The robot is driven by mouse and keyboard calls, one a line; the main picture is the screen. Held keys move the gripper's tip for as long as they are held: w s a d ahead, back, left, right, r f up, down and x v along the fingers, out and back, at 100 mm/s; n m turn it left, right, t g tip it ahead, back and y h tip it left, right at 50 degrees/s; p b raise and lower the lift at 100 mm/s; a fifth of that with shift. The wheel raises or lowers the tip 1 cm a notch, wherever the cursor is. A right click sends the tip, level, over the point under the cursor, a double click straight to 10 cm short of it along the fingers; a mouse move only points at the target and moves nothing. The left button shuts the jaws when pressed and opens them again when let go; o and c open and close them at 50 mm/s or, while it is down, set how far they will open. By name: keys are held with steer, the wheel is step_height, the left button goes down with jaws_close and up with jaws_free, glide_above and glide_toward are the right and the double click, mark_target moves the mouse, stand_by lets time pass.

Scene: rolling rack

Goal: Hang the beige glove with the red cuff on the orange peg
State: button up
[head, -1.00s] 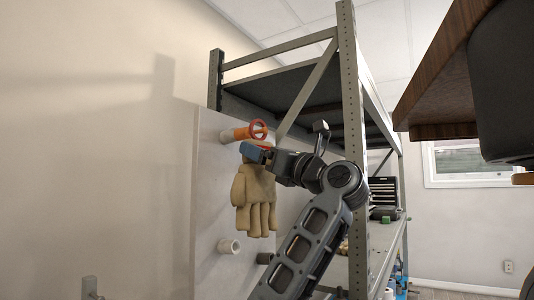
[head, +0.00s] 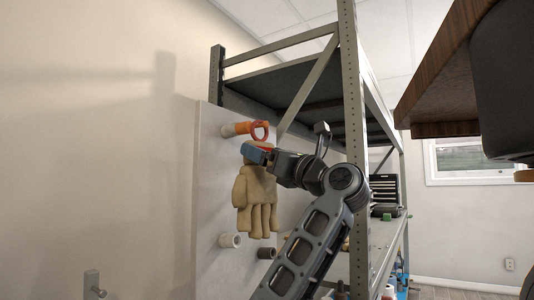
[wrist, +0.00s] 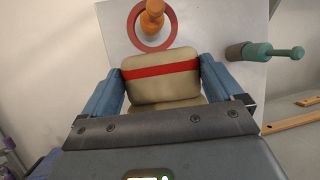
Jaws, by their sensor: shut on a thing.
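The beige glove (head: 255,190) hangs fingers down from my gripper (head: 256,154). Its beige cuff with a red band (wrist: 160,71) sits between the blue fingers of my gripper (wrist: 160,88) in the wrist view, and they are shut on it. A red ring (head: 260,131) stands up from the cuff. The orange peg (head: 241,128) sticks out of the pale panel, with the ring at its free end. In the wrist view the orange peg (wrist: 153,20) shows inside the ring's outline; I cannot tell whether the peg passes through it.
The pale panel (head: 210,190) also bears a white peg (head: 230,241) and a dark peg (head: 267,253) lower down. A green-tipped peg (wrist: 268,51) stands right of the ring in the wrist view. A metal rack post (head: 352,120) rises close behind my arm.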

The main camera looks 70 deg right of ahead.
stand_by(0.4)
steer(key=o, duration=0.7)
steer(key=shift+f, duration=0.1)
steer(key=shift+o, duration=0.2)
steer(key=b+v, duration=0.2)
steer(key=v, duration=0.5)
steer(key=shift+s+a, duration=0.2)
steer(key=shift+s, duration=0.15)
steer(key=shift+f, duration=0.1)
